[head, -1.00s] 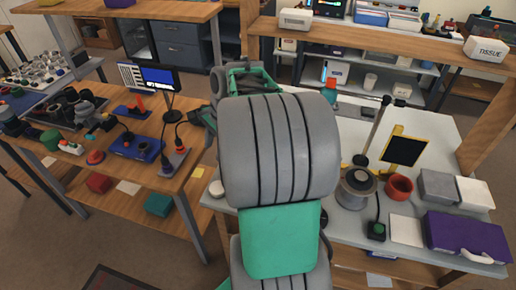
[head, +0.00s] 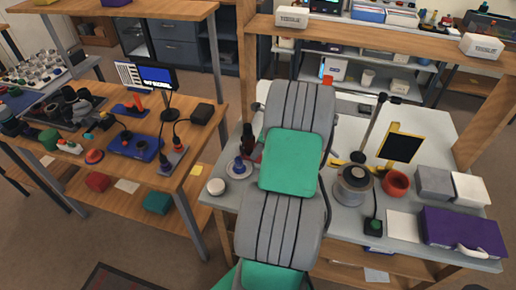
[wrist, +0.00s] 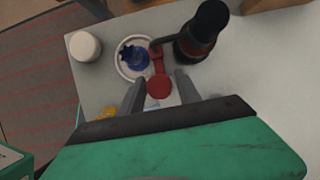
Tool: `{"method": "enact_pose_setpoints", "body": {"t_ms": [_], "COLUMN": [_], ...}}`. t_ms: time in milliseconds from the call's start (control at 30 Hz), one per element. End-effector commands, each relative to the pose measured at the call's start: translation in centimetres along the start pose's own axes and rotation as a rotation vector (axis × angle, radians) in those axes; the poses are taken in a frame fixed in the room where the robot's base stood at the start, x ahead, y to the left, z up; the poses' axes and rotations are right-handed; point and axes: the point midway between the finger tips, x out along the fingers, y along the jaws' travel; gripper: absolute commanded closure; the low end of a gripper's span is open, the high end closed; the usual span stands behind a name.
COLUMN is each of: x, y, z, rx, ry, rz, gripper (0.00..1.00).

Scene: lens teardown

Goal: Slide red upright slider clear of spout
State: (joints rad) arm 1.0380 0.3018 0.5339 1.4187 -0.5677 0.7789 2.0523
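In the wrist view a red slider (wrist: 159,86) has a round red end between my fingertips, and a narrow red part runs up from it toward a dark spout (wrist: 157,42). The spout reaches left from a dark bottle (wrist: 203,32); whether red part and spout touch is unclear. My gripper (wrist: 160,88) is open, with a finger on each side of the red end and small gaps showing. A blue piece (wrist: 133,57) sits on a white round dish (wrist: 123,68) left of the slider.
A white round jar (wrist: 85,46) stands left of the dish, near the table edge. In the head view a metal spool (head: 354,184), a red ring-shaped pot (head: 396,183), a black panel (head: 400,147) and a purple case (head: 462,232) stand right of my arm.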

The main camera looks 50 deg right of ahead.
Motion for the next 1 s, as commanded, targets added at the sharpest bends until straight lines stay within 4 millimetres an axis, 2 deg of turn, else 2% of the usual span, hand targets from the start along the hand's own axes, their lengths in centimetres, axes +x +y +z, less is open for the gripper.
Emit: {"method": "enact_pose_setpoints", "body": {"t_ms": [133, 633, 1000], "x": [-0.02, -0.05, -0.06], "y": [0.0, 0.01, 0.0], "z": [0.0, 0.0, 0.03], "rx": [0.0, -0.001, -0.001], "ry": [0.0, 0.001, 0.0], "rz": [0.0, 0.0, 0.0], "gripper": [0.6, 1.0, 1.0]}}
